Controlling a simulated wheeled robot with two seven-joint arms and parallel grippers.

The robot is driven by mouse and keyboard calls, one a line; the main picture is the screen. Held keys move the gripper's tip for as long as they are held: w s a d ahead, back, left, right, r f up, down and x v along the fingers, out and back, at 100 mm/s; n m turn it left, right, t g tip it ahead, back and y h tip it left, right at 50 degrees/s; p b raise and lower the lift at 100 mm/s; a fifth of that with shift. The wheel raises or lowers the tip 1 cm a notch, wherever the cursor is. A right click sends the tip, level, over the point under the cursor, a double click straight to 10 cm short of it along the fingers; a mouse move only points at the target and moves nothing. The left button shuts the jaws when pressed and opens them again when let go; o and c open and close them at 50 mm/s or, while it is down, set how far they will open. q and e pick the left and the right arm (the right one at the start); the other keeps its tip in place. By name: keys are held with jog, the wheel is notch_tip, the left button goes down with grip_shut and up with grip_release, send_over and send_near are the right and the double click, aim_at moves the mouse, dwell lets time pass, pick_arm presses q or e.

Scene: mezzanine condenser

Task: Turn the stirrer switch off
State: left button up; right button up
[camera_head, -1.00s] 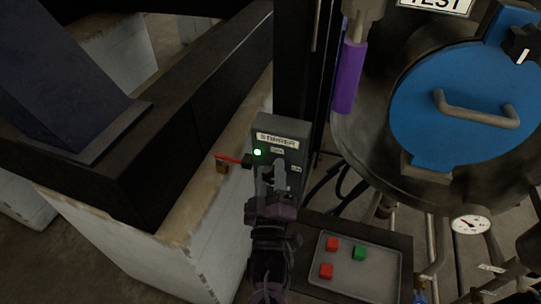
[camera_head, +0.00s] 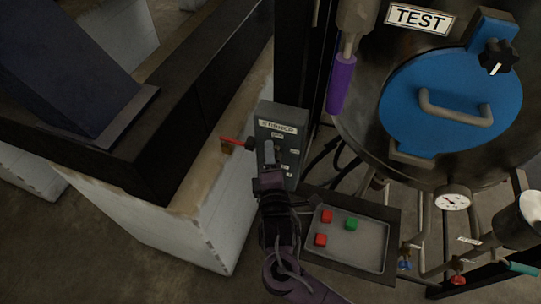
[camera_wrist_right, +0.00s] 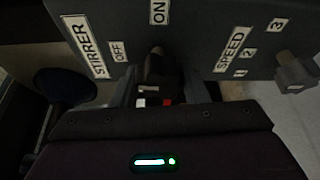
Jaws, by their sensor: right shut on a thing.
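The grey stirrer box (camera_head: 290,146) stands on the near side of the dark post, with a STIRRER label on its face. My right gripper (camera_head: 268,158) is up against the face. In the wrist view, the gripper (camera_wrist_right: 154,90) is shut on the black stirrer switch (camera_wrist_right: 154,66), beside the OFF label (camera_wrist_right: 118,51) and below the ON label (camera_wrist_right: 158,11). The fingers partly hide the switch, and I cannot tell which label it points to. No green light shows on the box. My left gripper is not in view.
A red lever (camera_head: 233,142) sticks out left of the box. A SPEED knob (camera_wrist_right: 296,73) sits on the same face. A tray (camera_head: 374,258) with red and green blocks lies below right. The tank with its blue lid (camera_head: 450,110) stands at right.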

jog(key=shift+w+n+g, duration=0.1)
jog(key=shift+n+g, duration=0.2)
jog(key=shift+n, duration=0.4)
jog(key=o, duration=1)
jog(key=shift+d, duration=0.1)
jog(key=shift+c, duration=0.2)
jog(key=s+b, duration=0.2)
jog(key=s, duration=0.5)
jog(key=shift+s+d+r, duration=0.2)
jog(key=shift+s+r, duration=0.1)
jog(key=shift+r, duration=0.05)
